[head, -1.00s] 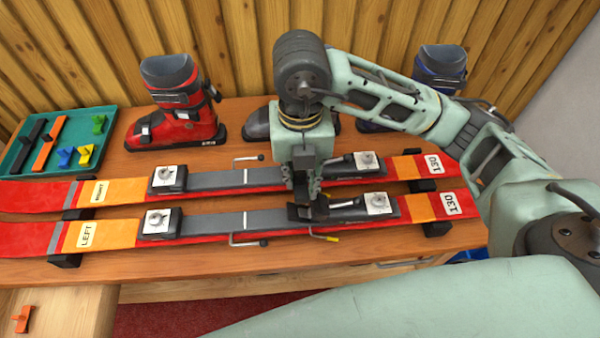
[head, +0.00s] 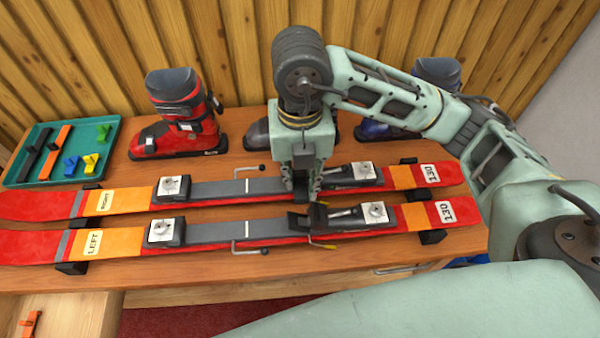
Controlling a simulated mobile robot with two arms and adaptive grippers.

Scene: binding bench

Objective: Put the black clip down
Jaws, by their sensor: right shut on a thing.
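Only a small dark part of the clip shows below the fingertips. The right ski (head: 215,190) lies behind, partly hidden by the gripper. My left gripper is not in view.
A green tray (head: 112,172) at the left holds black, orange, green, yellow and blue pieces. A red boot (head: 182,120) and darker boots stand at the back. An orange piece (head: 30,323) lies in the open drawer at lower left. Levers stick out beside the skis.

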